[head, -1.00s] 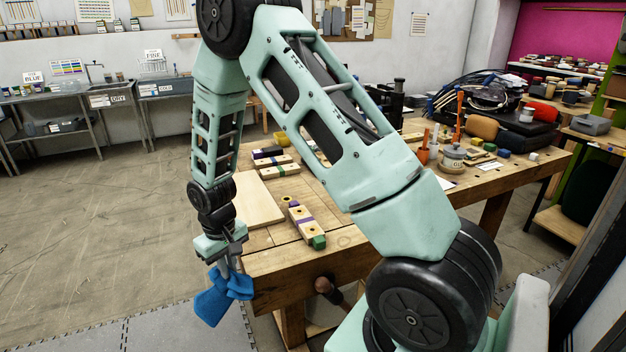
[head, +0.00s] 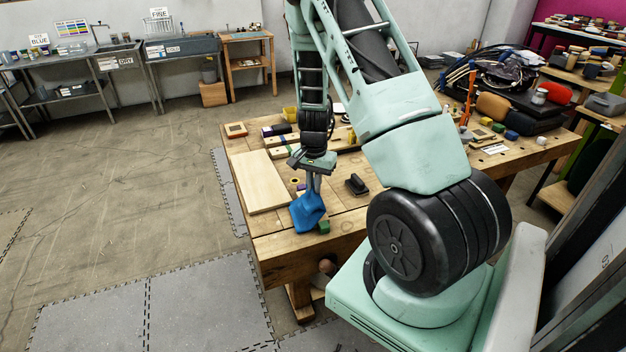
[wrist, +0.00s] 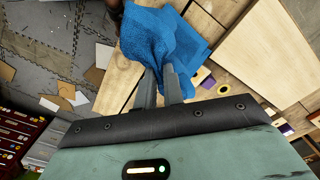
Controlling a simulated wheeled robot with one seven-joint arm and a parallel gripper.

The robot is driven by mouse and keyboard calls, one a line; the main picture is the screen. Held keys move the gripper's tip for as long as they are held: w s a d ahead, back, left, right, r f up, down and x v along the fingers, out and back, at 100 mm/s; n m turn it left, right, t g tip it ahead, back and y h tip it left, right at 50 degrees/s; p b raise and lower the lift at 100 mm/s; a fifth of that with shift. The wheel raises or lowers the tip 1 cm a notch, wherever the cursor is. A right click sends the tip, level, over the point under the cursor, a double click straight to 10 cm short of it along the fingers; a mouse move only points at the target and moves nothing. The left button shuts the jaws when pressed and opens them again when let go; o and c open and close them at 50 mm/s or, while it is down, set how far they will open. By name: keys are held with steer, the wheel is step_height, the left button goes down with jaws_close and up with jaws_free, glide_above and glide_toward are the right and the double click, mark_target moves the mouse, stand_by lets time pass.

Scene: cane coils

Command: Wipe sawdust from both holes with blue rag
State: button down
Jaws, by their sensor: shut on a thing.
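My gripper (head: 313,184) is shut on the blue rag (head: 307,212), which hangs below the fingers over the front part of the workbench. The rag also shows in the wrist view (wrist: 160,38), bunched between the fingertips (wrist: 165,72). In the head view a wooden block with a green end (head: 323,227) lies beside and partly behind the rag. Whether the rag touches the block, and any second hole or sawdust, I cannot tell.
A pale board (head: 262,182) lies left of the gripper on the workbench (head: 290,245). A black brush-like thing (head: 356,184) lies to the right. Wooden blocks lie behind, and a cluttered area with an orange tool (head: 468,105) is at the bench's right.

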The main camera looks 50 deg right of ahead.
step_height(320, 180, down, 8)
steer(key=b, duration=0.6)
steer(key=shift+f, duration=0.1)
steer(key=c, duration=0.6)
jaws_free()
steer(key=shift+f+b, duration=0.35)
steer(key=shift+f, duration=0.15)
jaws_close()
